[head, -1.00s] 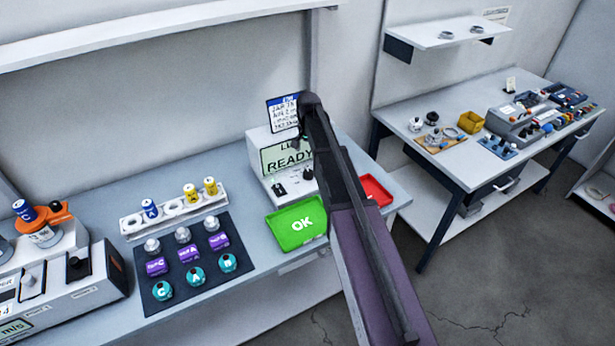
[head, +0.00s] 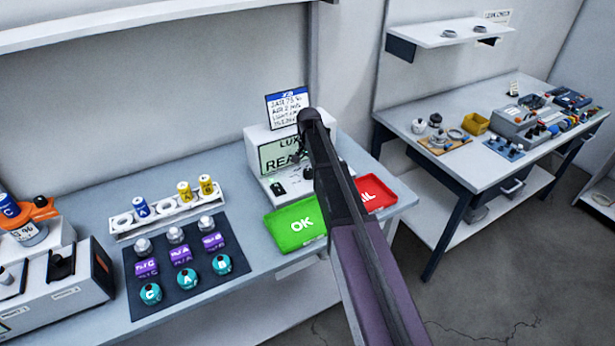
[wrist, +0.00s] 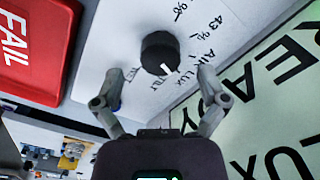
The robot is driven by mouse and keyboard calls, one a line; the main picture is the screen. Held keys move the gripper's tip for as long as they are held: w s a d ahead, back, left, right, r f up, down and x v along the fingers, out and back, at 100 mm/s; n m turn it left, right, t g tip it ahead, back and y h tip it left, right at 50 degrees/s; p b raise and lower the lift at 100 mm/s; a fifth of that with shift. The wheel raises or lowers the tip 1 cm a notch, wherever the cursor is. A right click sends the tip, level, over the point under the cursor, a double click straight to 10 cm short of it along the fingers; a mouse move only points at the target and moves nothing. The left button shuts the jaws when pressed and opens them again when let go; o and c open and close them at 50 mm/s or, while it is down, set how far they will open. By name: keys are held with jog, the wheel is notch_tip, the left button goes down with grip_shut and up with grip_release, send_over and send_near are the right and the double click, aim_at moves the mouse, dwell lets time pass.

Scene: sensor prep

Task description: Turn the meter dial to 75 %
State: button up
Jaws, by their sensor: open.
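The meter (head: 255,136) is a white box on the bench, with a green screen showing LUX and READY. Its dial (wrist: 160,52) is a round black knob with a white mark. The mark points to the lower right in the wrist view, near small printed labels, one of which looks like LUX. "43 %" is printed further up. My gripper (wrist: 160,92) is open and empty, its fingertips just short of the dial and spread to either side of it. In the head view my arm covers part of the meter, and the dial is hard to make out.
A green OK tray (head: 283,237) and a red FAIL tray (head: 378,190) lie in front of the meter. A written card (head: 288,100) stands behind it. A dark mat (head: 137,268) with several parts and a rack (head: 122,236) of cylinders are to the left.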

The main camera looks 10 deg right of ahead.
jog(key=shift+f+b, duration=1)
jog(key=shift+f, duration=0.3)
jog(key=c, duration=1.1)
jog(key=shift+a, duration=0.15)
jog(key=shift+c, duration=0.2)
